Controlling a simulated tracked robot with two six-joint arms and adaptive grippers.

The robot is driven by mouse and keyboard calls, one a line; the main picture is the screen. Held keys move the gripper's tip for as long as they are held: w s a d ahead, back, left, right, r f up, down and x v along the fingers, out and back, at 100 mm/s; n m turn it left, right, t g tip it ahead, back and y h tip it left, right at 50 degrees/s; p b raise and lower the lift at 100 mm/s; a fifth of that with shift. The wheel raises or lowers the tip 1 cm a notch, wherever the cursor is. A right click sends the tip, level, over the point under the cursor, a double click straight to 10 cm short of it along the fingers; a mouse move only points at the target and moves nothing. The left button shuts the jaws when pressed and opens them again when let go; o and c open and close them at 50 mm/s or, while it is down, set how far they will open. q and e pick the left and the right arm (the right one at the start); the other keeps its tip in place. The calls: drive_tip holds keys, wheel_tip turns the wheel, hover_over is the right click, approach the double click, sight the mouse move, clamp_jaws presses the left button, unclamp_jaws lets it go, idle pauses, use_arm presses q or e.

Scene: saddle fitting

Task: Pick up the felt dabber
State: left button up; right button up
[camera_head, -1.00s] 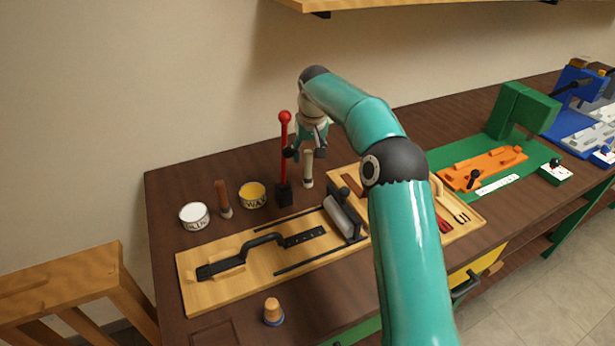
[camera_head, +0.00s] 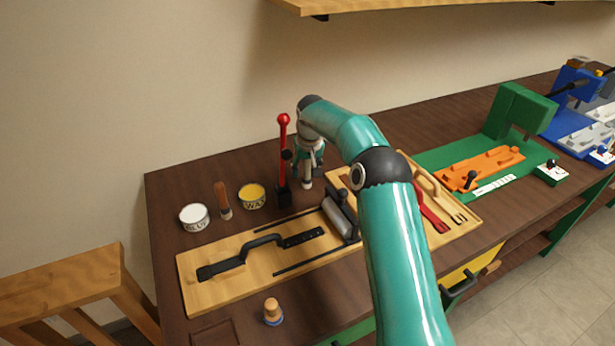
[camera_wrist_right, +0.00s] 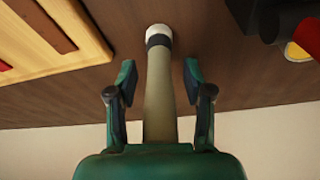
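The felt dabber, a pale beige handle with a dark band and a white end, stands upright on the bench in the right wrist view (camera_wrist_right: 159,90). In the head view the dabber (camera_head: 307,181) is partly hidden under my right gripper (camera_head: 303,161). In the right wrist view my right gripper (camera_wrist_right: 160,88) is open, with one finger on each side of the handle and a gap on both sides. The dabber's white end rests on the dark wood. My left gripper is not in view.
A red-and-black upright tool (camera_head: 283,150) stands close left of my right gripper. A wax tin (camera_head: 252,196), a brush (camera_head: 222,200) and a glue tin (camera_head: 194,217) stand further left. A wooden board (camera_head: 215,290) and a tool tray (camera_head: 470,220) lie in front.

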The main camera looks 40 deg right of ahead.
clamp_jaws()
drive_tip(key=shift+r, duration=0.15)
drive_tip(key=shift+r, duration=0.55)
wheel_tip(320, 180, up, 10)
drive_tip(key=p, duration=0.2)
drive_tip(key=shift+w+p, duration=0.1)
drive_tip(key=shift+p, duration=0.25)
wheel_tip(320, 180, up, 9)
drive_tip(key=p, duration=0.6)
drive_tip(key=shift+f, duration=0.15)
